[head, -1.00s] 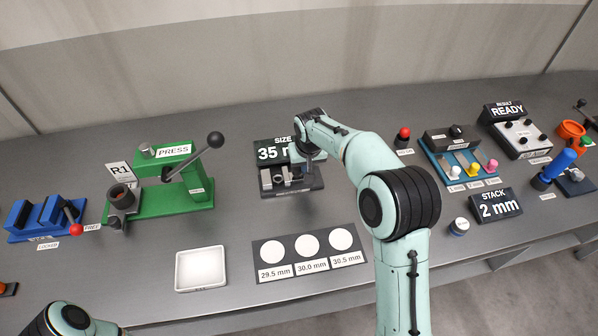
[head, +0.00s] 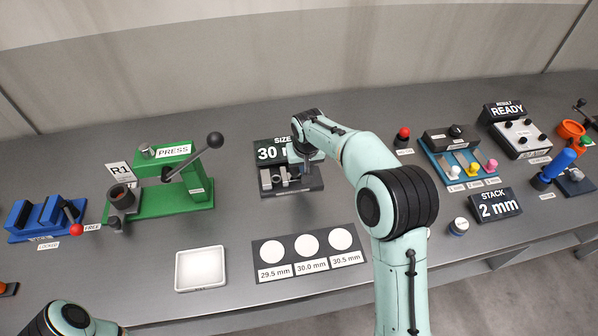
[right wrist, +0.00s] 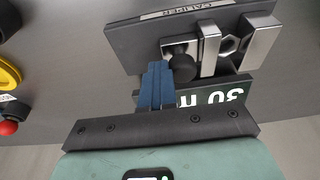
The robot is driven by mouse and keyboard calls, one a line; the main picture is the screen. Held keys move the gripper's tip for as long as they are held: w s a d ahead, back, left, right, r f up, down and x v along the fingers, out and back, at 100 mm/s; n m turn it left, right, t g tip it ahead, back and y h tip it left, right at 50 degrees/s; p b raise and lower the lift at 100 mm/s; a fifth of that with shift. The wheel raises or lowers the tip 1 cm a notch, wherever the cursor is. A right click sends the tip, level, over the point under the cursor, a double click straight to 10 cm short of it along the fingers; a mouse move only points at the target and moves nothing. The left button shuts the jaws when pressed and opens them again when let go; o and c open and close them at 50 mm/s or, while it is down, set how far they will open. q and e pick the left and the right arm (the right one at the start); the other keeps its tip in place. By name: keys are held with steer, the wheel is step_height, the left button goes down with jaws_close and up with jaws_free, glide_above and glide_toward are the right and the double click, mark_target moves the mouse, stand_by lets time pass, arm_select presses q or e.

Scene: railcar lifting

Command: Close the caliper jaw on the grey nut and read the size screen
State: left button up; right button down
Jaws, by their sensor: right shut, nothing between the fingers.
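The caliper (head: 292,192) stands mid-table on a dark base and shows in the right wrist view (right wrist: 133,30). The grey nut (right wrist: 228,45) sits between the sliding jaw (right wrist: 209,48) and the fixed jaw (right wrist: 258,42); I cannot tell whether both jaws touch it. The size screen (head: 270,153) behind reads 30, with the unit partly hidden by my arm. In the right wrist view the screen (right wrist: 205,97) shows 30 upside down. My right gripper (right wrist: 157,70) is shut and empty, its blue fingertips right beside the jaw's black knob (right wrist: 181,68). My left gripper is not in view.
A white tray (head: 178,286) and a card with three white discs (head: 308,245) lie in front. A green press (head: 175,205) stands left of the caliper. A stack gauge (head: 497,205) and coloured knobs are at the right.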

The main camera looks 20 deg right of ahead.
steer(key=shift+s+d+r, duration=0.15)
steer(key=shift+d+r, duration=0.45)
steer(key=shift+d, duration=0.1)
steer(key=shift+r+p, duration=0.9)
steer(key=shift+r, duration=0.6)
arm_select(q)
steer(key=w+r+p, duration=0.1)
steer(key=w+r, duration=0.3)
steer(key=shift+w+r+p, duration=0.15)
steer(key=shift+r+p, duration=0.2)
arm_select(e)
step_height(320, 180, up, 4)
steer(key=shift+f, duration=0.1)
steer(key=shift+d, duration=0.1)
